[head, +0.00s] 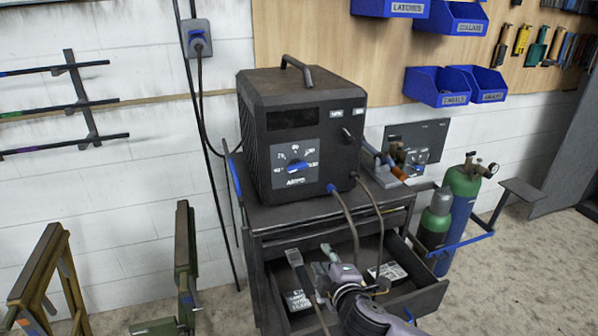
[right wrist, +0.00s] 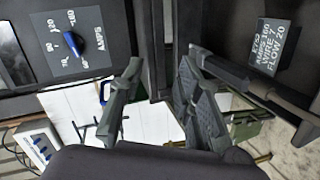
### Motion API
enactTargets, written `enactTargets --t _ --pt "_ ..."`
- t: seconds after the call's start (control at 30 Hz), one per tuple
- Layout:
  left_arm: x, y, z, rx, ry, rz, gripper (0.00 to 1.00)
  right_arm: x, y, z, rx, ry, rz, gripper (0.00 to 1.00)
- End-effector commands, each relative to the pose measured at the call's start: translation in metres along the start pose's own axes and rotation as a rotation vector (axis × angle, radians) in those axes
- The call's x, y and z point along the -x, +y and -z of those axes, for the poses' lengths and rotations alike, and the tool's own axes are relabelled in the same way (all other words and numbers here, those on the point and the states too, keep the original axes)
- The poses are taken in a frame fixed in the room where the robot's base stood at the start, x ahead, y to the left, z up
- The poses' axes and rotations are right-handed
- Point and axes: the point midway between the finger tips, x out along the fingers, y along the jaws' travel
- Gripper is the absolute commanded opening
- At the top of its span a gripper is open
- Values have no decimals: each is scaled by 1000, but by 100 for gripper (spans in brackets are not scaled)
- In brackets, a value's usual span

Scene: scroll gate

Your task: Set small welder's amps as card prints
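The welder (head: 300,130) is a dark box with a top handle, standing on a cart. Its grey amps panel has a blue dial knob (head: 296,167) among printed numbers; the knob also shows at upper left in the right wrist view (right wrist: 73,41). I cannot tell its exact setting. A dark card (right wrist: 266,44) in the right wrist view carries white print; its amps line seems to read 160, though small. My right gripper (head: 325,262) is over the open drawer, below and apart from the knob. Its fingers (right wrist: 160,95) are spread and empty. My left gripper is not in view.
The open drawer (head: 432,292) holds a dark-handled tool (head: 298,268) and pale-marked items. Cables hang from the welder's front into the drawer area. Gas cylinders (head: 462,205) stand at right. Metal stands (head: 185,255) are at left, with blue bins (head: 437,87) on the wall.

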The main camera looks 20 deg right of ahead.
Motion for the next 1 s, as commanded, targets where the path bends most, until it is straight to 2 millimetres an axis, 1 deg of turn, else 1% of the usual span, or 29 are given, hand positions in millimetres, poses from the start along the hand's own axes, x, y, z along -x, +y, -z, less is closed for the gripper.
enactTargets --t 0.03,0.07,0.1,0.2,0.3,0.43,0.57,1.0 --pt "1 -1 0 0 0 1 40 -3 32 5 93 30 -74 31" --pt "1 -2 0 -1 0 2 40 -4 47 8 145 46 -111 31" --pt "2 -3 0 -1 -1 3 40 -4 66 13 214 65 -159 31" --pt "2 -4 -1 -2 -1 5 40 -3 101 20 349 96 -251 31" --pt "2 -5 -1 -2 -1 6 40 -1 118 22 425 109 -299 31" --pt "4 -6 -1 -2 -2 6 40 -4 127 25 454 114 -318 31" --pt "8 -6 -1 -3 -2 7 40 -19 132 28 453 113 -318 31" --pt "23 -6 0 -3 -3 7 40 -98 155 42 450 111 -317 31"
